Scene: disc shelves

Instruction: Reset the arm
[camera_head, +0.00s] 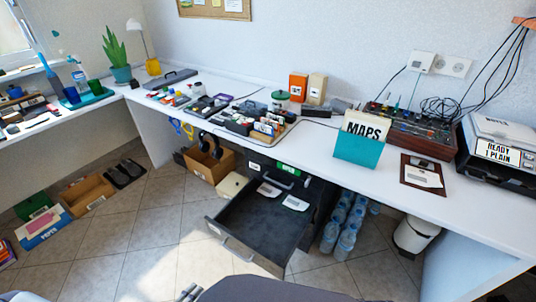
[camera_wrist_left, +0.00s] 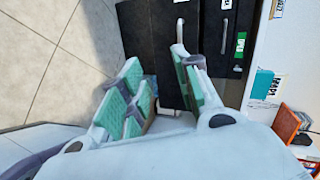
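My left gripper (camera_head: 188,293) shows only as small grey tips at the bottom edge of the head view. In the left wrist view my left gripper (camera_wrist_left: 157,62) has green-padded fingers spread apart, with nothing seen held between them. A black drawer cabinet (camera_wrist_left: 150,30) lies beyond the fingers in that view. In the head view the fingertips are in front of and below the pulled-out dark drawer (camera_head: 240,225), apart from it in the picture. My right gripper is not in view.
The open drawer juts out from under the white desk (camera_head: 330,150) and holds two white cards. Water bottles (camera_head: 346,240) stand right of it. A cardboard box (camera_head: 210,165) and a white bin (camera_head: 415,233) are on the floor.

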